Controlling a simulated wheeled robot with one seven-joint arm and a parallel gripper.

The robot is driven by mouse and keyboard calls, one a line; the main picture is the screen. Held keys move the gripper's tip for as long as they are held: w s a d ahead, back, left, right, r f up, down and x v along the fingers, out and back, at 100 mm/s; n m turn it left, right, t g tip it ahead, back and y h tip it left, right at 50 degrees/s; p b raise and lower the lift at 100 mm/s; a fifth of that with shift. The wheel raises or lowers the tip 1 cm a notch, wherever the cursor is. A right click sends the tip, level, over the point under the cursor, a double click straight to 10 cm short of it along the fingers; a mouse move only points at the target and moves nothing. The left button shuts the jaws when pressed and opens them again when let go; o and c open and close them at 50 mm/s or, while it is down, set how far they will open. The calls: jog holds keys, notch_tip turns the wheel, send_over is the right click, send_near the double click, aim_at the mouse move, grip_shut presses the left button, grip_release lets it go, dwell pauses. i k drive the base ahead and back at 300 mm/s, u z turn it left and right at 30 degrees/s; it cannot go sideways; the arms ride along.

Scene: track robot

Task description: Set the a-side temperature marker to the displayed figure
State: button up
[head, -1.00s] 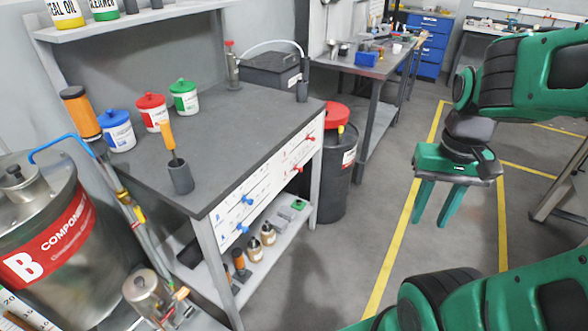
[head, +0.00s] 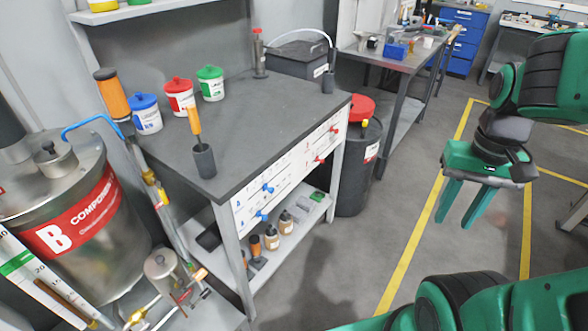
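A white panel on the bench front carries two blue slider markers, an upper one (head: 268,188) and a lower one (head: 262,215). To its right, a second white panel carries two red markers, an upper one (head: 334,129) and a lower one (head: 319,159). The scale print is too small to read, so I cannot tell which marker is the a-side temperature one. No displayed figure is legible. My gripper (head: 456,221) is open and empty, fingers pointing down over the floor, well to the right of the panels and apart from everything.
The grey bench (head: 245,130) holds red, blue and green-lidded tubs and an orange-handled tool in a cup (head: 203,160). A black drum with a red lid (head: 352,175) stands at the bench's right end. A metal B drum (head: 85,225) is at left. Floor by the gripper is clear.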

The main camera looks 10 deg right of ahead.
aim_at(263, 217)
jog(key=z, duration=0.8)
jog(key=k, duration=1.35)
jog(key=u, duration=0.4)
jog(key=i, duration=1)
